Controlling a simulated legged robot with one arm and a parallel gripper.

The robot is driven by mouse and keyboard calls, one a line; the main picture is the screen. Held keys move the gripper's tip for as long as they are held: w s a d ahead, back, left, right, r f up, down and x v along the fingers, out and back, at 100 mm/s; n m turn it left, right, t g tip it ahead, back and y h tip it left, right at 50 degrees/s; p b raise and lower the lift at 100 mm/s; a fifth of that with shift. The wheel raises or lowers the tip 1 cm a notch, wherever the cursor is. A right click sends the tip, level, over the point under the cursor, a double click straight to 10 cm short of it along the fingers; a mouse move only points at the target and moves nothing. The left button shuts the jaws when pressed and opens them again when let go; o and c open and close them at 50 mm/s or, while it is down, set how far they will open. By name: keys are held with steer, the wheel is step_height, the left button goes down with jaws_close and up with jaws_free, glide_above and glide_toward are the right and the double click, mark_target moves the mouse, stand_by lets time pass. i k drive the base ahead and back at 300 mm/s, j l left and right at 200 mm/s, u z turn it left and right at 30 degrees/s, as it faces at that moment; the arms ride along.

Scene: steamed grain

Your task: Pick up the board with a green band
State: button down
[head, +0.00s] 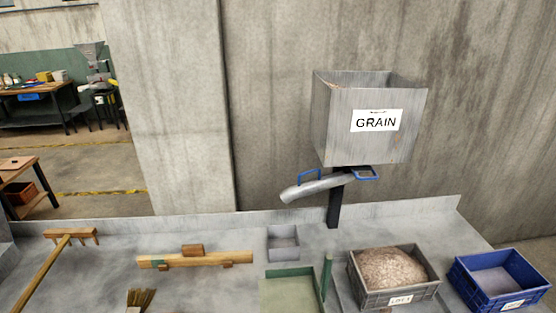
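A long wooden board (218,259) lies across the grey bench, left of the middle in the head view. A narrow green band (160,265) crosses it near its left end. A small brown wooden block (192,250) sits at its upper edge, and small wooden pieces show at its lower edge. My gripper is not in view.
A wooden rake (68,240) lies left of the board, a brush (140,299) in front. To the right are a small grey tray (283,243), a green-edged tray (290,291), a grain-filled crate (362,280) and a blue crate (460,273). A GRAIN hopper (340,135) stands behind.

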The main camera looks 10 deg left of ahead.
mark_target(193, 255)
steer(key=u, duration=1.45)
steer(key=z, duration=1.75)
steer(key=u, duration=1.7)
steer(key=i+j+z, duration=0.45)
steer(key=j, duration=0.25)
